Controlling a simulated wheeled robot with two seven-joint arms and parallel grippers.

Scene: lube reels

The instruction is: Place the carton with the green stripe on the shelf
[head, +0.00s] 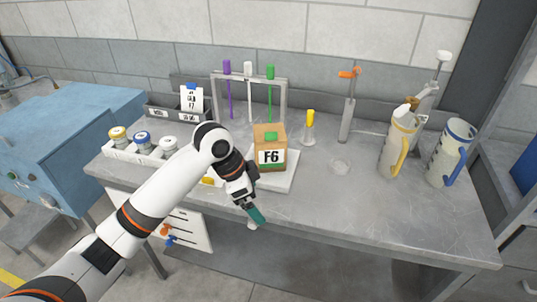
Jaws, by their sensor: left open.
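The brown carton (270,160) has a green stripe on top and a white F6 label on its front. It stands upright on a white flat plate (284,182) near the table's front edge. My left gripper (256,217) has teal fingertips. It is open and empty, in front of and below the carton in the picture, by the table's front edge. Its wrist overlaps the left part of the plate. A grey shelf-like frame (509,200) stands at the right edge, only partly in view. My right gripper is out of view.
A rack (250,76) with purple, white and green tools stands behind the carton. Capped jars (143,140) sit in a tray at left. A yellow-topped funnel (309,127), an orange-handled pump (347,105) and two jugs (399,145) stand to the right. The front right tabletop is clear.

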